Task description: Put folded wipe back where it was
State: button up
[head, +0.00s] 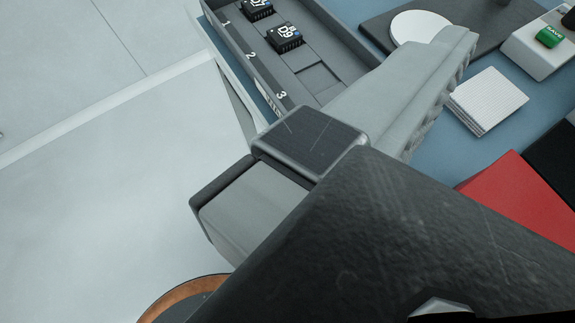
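The folded wipe (488,101) is a white, finely ribbed square with layered edges. It appears to lie on the blue surface at the right. My gripper (440,62) reaches toward the upper right. One long grey finger shows, with its ridged inner face bare toward the wipe; the other finger is hidden behind my dark gripper body. The visible finger passes close to the wipe's left edge in the picture; I cannot tell whether they touch. Nothing shows held against the ridges, and the gripper looks open.
A grey tray (238,47) with numbered slots and black chips (285,38) stands at the upper left. A white disc (418,27) sits on a dark plate behind the finger.

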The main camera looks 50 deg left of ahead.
jog(key=s+m+t, duration=0.1)
jog(key=s, duration=0.1)
jog(key=s+m+t, duration=0.1)
jog(key=s, duration=0.2)
jog(key=shift+a+f+t, duration=0.1)
jog(key=shift+a+t, duration=0.05)
jog(key=shift+t, duration=0.15)
